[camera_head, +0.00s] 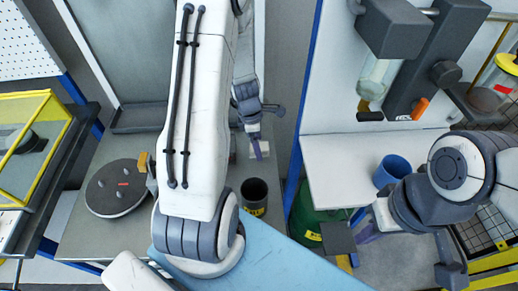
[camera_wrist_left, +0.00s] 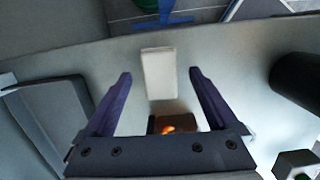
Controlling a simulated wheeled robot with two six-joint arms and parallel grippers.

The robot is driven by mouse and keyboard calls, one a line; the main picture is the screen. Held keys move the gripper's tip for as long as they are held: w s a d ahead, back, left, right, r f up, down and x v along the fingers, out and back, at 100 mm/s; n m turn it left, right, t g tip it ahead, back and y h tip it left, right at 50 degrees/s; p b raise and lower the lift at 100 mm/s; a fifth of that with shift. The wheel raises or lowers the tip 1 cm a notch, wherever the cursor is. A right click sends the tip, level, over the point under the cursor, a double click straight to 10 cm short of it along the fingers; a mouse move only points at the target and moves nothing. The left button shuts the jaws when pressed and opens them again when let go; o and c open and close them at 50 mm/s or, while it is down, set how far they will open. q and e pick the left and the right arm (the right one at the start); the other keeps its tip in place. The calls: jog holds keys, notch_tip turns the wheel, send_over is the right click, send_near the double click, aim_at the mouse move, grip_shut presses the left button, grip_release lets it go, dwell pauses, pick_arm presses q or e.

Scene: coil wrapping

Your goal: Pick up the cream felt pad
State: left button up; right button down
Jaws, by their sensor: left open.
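The cream felt pad (camera_wrist_left: 159,73) is a small pale rectangle on the grey surface in the left wrist view. It lies between and slightly beyond the fingertips of my left gripper (camera_wrist_left: 160,76), which is open with a purple finger on each side. I see no contact between fingers and pad. In the head view my left gripper (camera_head: 263,130) is over the grey bench beyond the arm, and I cannot make out the pad there. My right gripper (camera_head: 368,236) is at the lower right, away from the pad; its jaw opening is unclear.
A dark cup (camera_head: 254,196) stands on the bench near my left arm. A round dark turntable (camera_head: 117,188) is at the left. A dark block with an orange spot (camera_wrist_left: 175,123) is close to the left gripper's base. A blue cup (camera_head: 392,170) stands on the white shelf.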

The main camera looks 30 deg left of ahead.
aim_at(261, 146)
pick_arm(q)
jog(key=c, duration=1.4)
jog(key=shift+c, duration=0.2)
jog(key=shift+r, duration=0.15)
notch_tip(261, 146, up, 4)
jog(key=shift+r+p, duration=0.1)
jog(key=shift+p, duration=0.3)
jog(key=s+d+r+b, duration=0.1)
jog(key=s+d+r, duration=0.5)
jog(key=s, duration=0.3)
jog(key=shift+d+r+b, duration=0.25)
jog(key=shift+d+b, duration=0.1)
jog(key=shift+d, duration=0.3)
jog(key=shift+s, duration=0.1)
jog(key=o, duration=0.8)
jog(key=c, duration=0.6)
